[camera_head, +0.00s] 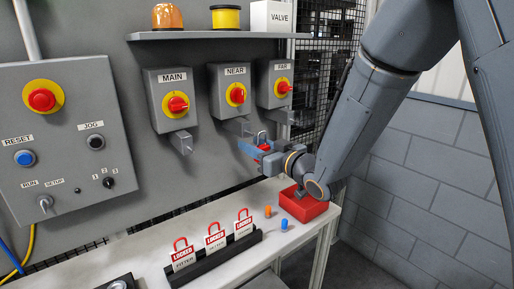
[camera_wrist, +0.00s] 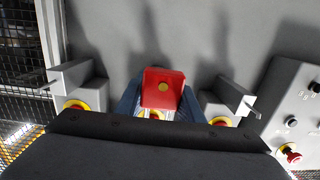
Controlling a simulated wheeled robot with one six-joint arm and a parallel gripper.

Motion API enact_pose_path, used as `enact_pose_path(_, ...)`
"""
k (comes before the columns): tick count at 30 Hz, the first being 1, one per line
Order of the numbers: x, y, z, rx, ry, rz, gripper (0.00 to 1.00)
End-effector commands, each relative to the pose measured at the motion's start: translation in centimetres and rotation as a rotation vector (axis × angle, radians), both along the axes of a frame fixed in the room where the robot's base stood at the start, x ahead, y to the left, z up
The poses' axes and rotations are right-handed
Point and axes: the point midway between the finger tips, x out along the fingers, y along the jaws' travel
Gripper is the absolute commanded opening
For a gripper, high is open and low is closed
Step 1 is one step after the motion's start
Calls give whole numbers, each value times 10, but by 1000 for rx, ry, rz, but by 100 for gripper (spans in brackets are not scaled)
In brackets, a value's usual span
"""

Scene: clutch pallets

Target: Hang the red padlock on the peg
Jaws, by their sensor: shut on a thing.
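My gripper (camera_head: 256,150) is raised above the right part of the bench, in front of the panel near the NEAR switch. Its blue fingers are shut on the red padlock (camera_head: 264,147), whose shackle shows at the top. In the wrist view the padlock (camera_wrist: 163,90) is a red block with a yellowish round spot, between the fingers (camera_wrist: 157,108). No part is clearly recognisable as the peg; grey projections stick out below the MAIN (camera_head: 181,143), NEAR (camera_head: 240,127) and FAR (camera_head: 284,117) switches. The gripper partly hides the area behind it.
A black rack (camera_head: 215,256) holds several red-and-white LOCKED tags. Small orange (camera_head: 268,211) and blue (camera_head: 284,225) pieces lie beside it. A control box (camera_head: 68,150) is at left and a shelf (camera_head: 200,35) above.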

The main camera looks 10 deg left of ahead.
Motion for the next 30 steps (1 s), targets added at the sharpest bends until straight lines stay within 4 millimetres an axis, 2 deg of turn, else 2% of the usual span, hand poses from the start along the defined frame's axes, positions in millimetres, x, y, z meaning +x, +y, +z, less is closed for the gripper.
enact_pose_path(24,29,34,-3,2,-1,1,10)
enact_pose_path(30,34,40,-10,0,0,1,10)
